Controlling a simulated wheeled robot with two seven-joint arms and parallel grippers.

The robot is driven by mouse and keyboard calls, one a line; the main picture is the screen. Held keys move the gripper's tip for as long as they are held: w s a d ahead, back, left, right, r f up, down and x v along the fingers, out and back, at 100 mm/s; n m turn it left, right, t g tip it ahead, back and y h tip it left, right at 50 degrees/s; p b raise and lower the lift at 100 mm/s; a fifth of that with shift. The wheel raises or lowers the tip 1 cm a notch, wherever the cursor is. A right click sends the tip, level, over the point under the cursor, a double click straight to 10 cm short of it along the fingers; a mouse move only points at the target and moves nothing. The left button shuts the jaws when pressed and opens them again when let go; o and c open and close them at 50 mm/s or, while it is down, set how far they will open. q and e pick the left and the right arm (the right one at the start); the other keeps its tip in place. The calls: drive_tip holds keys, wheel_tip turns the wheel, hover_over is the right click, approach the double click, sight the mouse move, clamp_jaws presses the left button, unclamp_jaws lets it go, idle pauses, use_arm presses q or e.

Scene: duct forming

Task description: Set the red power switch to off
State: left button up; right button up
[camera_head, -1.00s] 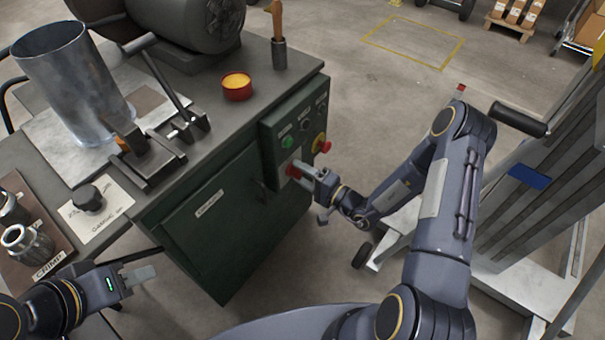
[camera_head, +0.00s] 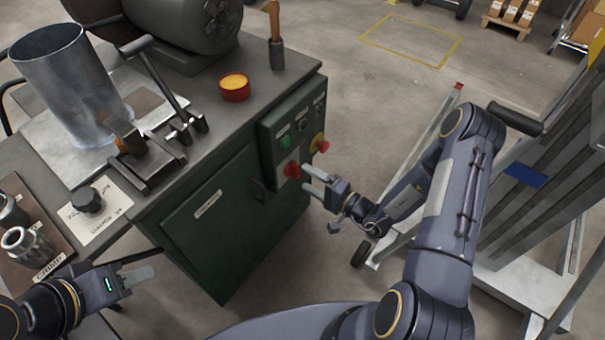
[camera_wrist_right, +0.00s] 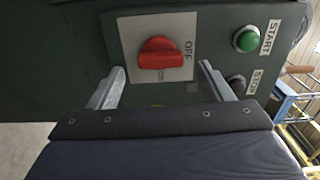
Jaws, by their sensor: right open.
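The red power switch (camera_head: 291,169) is on the front panel of the green cabinet. In the right wrist view the red knob (camera_wrist_right: 160,54) sits on a pale plate (camera_wrist_right: 128,35), its bar lying sideways in the picture, with one end toward the OFF mark. A second mark below the knob is small and reads like ON. My right gripper (camera_head: 308,179) is open and empty, just off the panel in front of the switch. In its wrist view the two fingers stand apart on either side below the knob, not touching it. My left gripper (camera_head: 138,277) is at the lower left, away from the switch.
Beside the switch are a green START button (camera_wrist_right: 247,40) and a dark STOP button (camera_wrist_right: 236,84). A red button on yellow (camera_head: 322,146) juts from the panel. A metal duct tube (camera_head: 70,85) stands on the bench. A cart (camera_head: 530,215) is at the right.

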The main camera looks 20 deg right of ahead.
drive_tip(key=shift+v, duration=2.05)
